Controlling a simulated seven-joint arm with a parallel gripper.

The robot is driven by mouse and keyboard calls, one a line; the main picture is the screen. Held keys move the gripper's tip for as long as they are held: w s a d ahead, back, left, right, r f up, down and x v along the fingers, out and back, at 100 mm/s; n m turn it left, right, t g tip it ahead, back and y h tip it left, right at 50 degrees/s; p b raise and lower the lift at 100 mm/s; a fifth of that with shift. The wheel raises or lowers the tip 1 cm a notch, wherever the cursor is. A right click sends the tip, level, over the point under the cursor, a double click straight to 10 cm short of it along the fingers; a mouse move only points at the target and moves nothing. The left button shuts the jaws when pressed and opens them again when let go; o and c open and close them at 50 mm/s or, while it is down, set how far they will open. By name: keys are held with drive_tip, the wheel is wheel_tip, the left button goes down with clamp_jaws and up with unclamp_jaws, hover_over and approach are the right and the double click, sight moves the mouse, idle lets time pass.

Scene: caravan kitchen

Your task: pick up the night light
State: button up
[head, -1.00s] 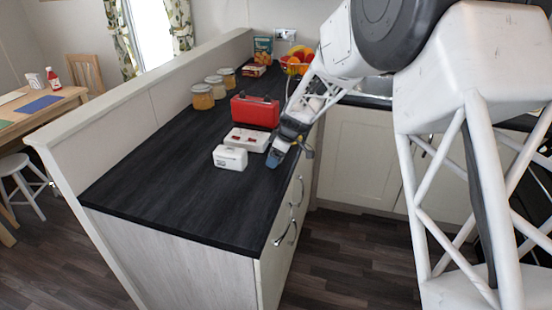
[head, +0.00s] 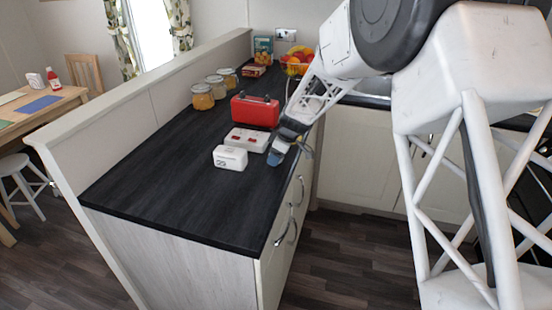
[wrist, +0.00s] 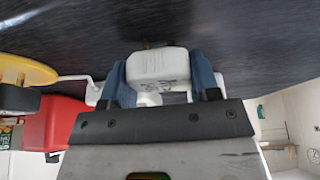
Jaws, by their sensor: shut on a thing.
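The night light (wrist: 158,68) is a small white rounded block with faint grey markings, seen in the wrist view between my two blue fingertips. A small brass-coloured bit shows at its upper edge there. My gripper (wrist: 160,80) is shut on it, one finger against each side. In the head view, my gripper (head: 276,158) is low over the right edge of the dark counter (head: 180,190), and the night light cannot be made out there. I cannot tell whether it is clear of the counter.
A white box with dark markings (head: 230,158) is just left of my gripper. A white tray with red items (head: 246,140) and a red toolbox (head: 255,111) stand behind. Jars (head: 203,97) line the low wall. The counter's front is clear.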

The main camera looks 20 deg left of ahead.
drive_tip(key=shift+r, duration=0.2)
drive_tip(key=shift+r, duration=1.45)
drive_tip(key=shift+s+d+r, duration=0.15)
drive_tip(key=shift+s+r, duration=0.05)
drive_tip(key=shift+s, duration=0.05)
drive_tip(key=s+d, duration=0.2)
drive_tip(key=s, duration=0.2)
drive_tip(key=s+d+r, duration=0.1)
drive_tip(key=s+d, duration=0.2)
drive_tip(key=s, duration=0.2)
drive_tip(key=s+d, duration=0.2)
drive_tip(key=s, duration=0.2)
drive_tip(key=shift+s+d+r, duration=0.2)
drive_tip(key=shift+d, duration=0.05)
drive_tip(key=shift+w, duration=0.1)
drive_tip(key=w+a+r, duration=0.2)
drive_tip(key=w+a, duration=0.4)
drive_tip(key=w, duration=0.2)
drive_tip(key=w+a+r, duration=0.2)
drive_tip(key=w+a, duration=0.4)
drive_tip(key=w, duration=0.2)
drive_tip(key=w+a+r, duration=0.3)
drive_tip(key=w+a, duration=0.3)
drive_tip(key=w, duration=0.2)
drive_tip(key=shift+w+a+r, duration=0.1)
drive_tip(key=shift+w+a, duration=0.15)
drive_tip(key=shift+w, duration=0.15)
drive_tip(key=shift+f, duration=0.2)
